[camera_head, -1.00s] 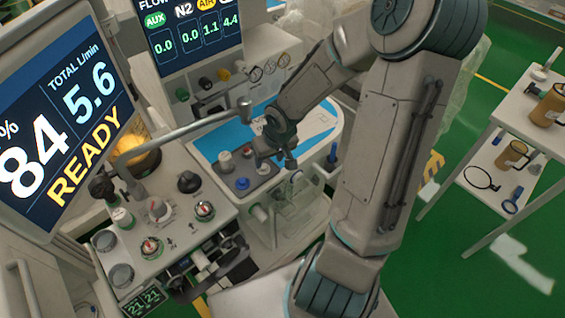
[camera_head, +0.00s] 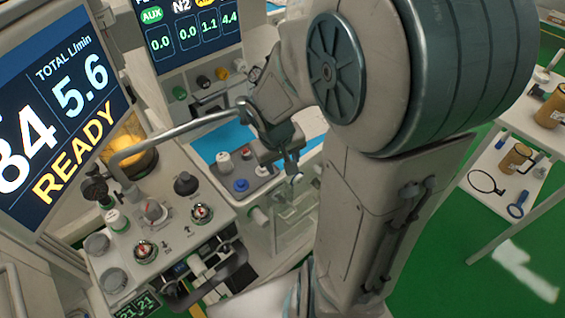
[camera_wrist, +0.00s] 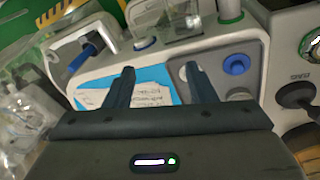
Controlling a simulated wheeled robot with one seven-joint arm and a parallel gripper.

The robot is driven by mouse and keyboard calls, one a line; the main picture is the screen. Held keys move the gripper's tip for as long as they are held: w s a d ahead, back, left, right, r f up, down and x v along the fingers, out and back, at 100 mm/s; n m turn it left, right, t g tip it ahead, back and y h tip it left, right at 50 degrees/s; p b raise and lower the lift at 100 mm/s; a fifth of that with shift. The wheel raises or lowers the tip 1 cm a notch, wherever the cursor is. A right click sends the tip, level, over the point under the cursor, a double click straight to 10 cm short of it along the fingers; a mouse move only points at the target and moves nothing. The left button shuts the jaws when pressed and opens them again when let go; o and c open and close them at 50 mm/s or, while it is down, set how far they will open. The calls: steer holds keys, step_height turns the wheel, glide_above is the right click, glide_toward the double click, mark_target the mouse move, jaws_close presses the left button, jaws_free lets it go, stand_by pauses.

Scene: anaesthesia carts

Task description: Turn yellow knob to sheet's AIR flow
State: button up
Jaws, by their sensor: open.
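A small yellowish knob (camera_head: 222,73) is in the row below the flow display in the head view; its pointer is too small to read. The flow display (camera_head: 185,35) shows 0.0, 0.0, 1.1 and 4.4, its labels cut by the top edge. A white sheet (camera_wrist: 120,96) with handwriting lies on the blue cart top in the wrist view, partly behind my fingers; its text is unreadable. My gripper (camera_wrist: 159,72) is open and empty above the cart top. In the head view my gripper (camera_head: 291,165) is to the right of and below the yellowish knob, apart from it.
A curved grey metal arm (camera_head: 180,130) crosses between the knob row and the front panel. A large READY monitor (camera_head: 50,110) stands at left. A blue knob (camera_wrist: 236,64) is right of my fingers. A side table (camera_head: 510,205) stands at right over green floor.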

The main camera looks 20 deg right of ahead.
steer(key=shift+s+a+r, duration=0.15)
steer(key=shift+s+r, duration=0.3)
stand_by(0.4)
steer(key=s+a+r+t+y, duration=0.1)
steer(key=s+a+r, duration=0.3)
steer(key=s+r, duration=0.4)
steer(key=shift+s+a+r+y, duration=0.2)
steer(key=shift+a+r+y, duration=0.2)
steer(key=shift+y, duration=0.2)
stand_by(1.6)
